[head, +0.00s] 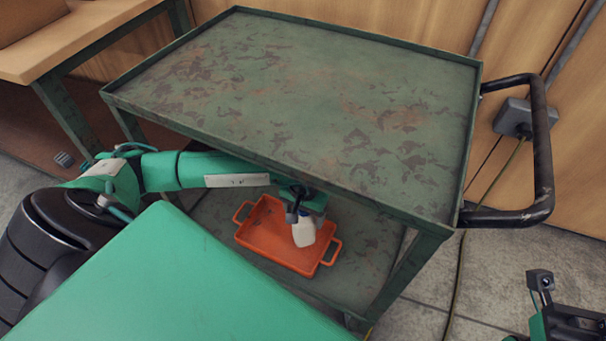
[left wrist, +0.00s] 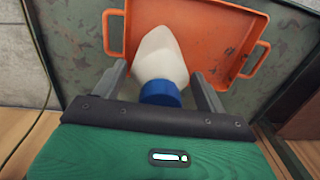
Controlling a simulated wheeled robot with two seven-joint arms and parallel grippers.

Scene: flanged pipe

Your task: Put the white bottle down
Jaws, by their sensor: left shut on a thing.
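The white bottle (head: 304,231) shows in the head view over the orange tray (head: 265,254) on the lower shelf of the cart. In the left wrist view the bottle (left wrist: 159,55) has a blue cap (left wrist: 160,93) toward my gripper and its white body toward the orange tray (left wrist: 222,50). My left gripper (head: 298,211) reaches under the top shelf and is shut on the bottle near its cap. Whether the bottle touches the tray floor cannot be told.
The green, worn cart top (head: 300,100) lies just above my left arm. The lower shelf (head: 357,250) has bare room around the tray. A black handle (head: 541,150) sticks out at right. A wooden bench (head: 70,45) stands at upper left.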

